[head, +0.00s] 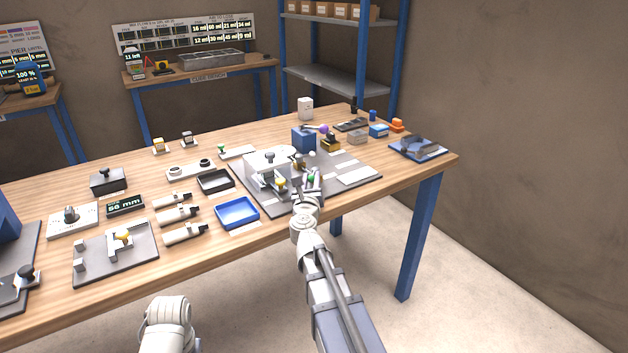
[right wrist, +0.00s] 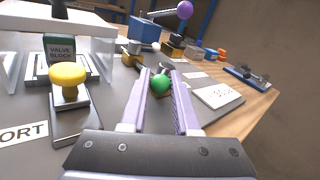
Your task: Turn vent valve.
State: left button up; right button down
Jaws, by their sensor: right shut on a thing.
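My right gripper (head: 313,181) reaches over the front edge of the table to the grey fixture plate (head: 355,178). In the right wrist view its two pale purple fingers (right wrist: 165,88) are shut on a green ball knob (right wrist: 160,84). The knob also shows in the head view (head: 311,178). No readable label marks this knob as the vent valve. My left gripper is out of view.
A blue tray (head: 237,212) lies left of the plate. A blue box (head: 303,139) and a purple ball (right wrist: 184,10) on a lever stand behind it. A dark fixture on a blue base (head: 419,150) sits at the right table corner.

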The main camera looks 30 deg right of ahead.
jog(key=shift+w+a+m+g+h, duration=0.15)
jog(key=shift+m+g+h, duration=0.15)
jog(key=shift+m+h, duration=0.15)
jog(key=c, duration=0.7)
grip_release()
jog(key=shift+o, duration=0.2)
jog(key=shift+v, duration=3.9)
